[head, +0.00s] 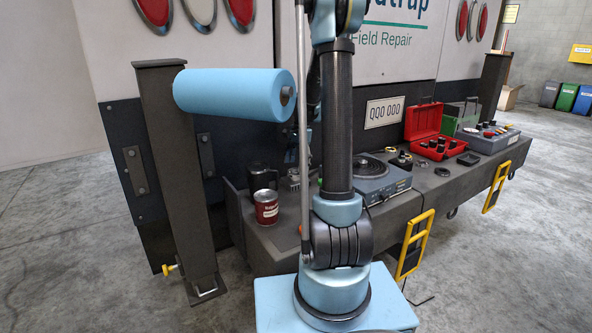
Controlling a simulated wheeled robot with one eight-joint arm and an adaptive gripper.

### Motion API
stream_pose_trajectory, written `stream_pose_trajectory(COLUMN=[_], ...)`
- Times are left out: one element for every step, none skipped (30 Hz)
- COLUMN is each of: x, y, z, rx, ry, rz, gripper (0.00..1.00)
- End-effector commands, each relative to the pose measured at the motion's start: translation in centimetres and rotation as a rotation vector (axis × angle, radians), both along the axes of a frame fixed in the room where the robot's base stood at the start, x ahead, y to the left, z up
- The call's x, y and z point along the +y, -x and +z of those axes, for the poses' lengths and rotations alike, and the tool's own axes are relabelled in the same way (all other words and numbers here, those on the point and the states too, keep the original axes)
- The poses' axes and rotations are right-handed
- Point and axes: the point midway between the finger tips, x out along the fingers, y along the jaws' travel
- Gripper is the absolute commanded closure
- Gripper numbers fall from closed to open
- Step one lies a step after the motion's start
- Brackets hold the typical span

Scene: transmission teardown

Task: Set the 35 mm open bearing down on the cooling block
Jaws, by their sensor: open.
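My gripper cannot be made out in the head view; my own upright arm fills the middle and hides part of the bench. A small grey metal piece (293,177), partly behind my arm, may be the cooling block, but I cannot tell. Several small round parts lie on the bench: a dark ring (442,171), a brass-coloured ring (391,150) and a dark round part (402,160). I cannot tell which, if any, is the 35 mm open bearing. A grey-blue device (385,184) with a dark round top stands just right of my arm.
A dark mug (262,177) and a red-and-white can (266,207) stand at the bench's left end. An open red case (423,126) and a grey tray of parts (489,135) are at the right. Yellow-framed steps (415,243) hang at the front edge. A dark post (178,180) stands left.

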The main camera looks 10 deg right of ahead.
Motion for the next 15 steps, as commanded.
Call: stream_pose_trajectory(x=[-0.2, -0.2, -0.3, -0.4, -0.5, -0.6, -0.7, -0.7, -0.8, -0.9, -1.0, -1.0, -1.1, -1.1, -1.2], y=[0.0, -0.1, -0.1, -0.1, -0.1, -0.2, -0.2, -0.3, -0.3, -0.3, -0.4, -0.4, -0.4, -0.5, -0.5], z=[0.9, 1.5, 2.2, 2.7, 3.3, 4.0, 4.5, 5.0, 5.7, 6.1, 6.6, 7.1, 7.5, 7.9, 8.3], rx=[0.000, 0.000, 0.000, 0.000, 0.000, 0.000, 0.000, 0.000, 0.000, 0.000, 0.000, 0.000, 0.000, 0.000, 0.000], ry=[0.000, 0.000, 0.000, 0.000, 0.000, 0.000, 0.000, 0.000, 0.000, 0.000, 0.000, 0.000, 0.000, 0.000, 0.000], rz=[-0.001, -0.001, -0.001, -0.001, -0.001, -0.001, -0.002, -0.001, -0.001, -0.001, -0.001, -0.001, -0.001, -0.001, -0.001], gripper=[0.21, 0.21, 0.21, 0.21, 0.21, 0.21, 0.21, 0.21, 0.21, 0.21, 0.21, 0.21, 0.21, 0.21, 0.21])
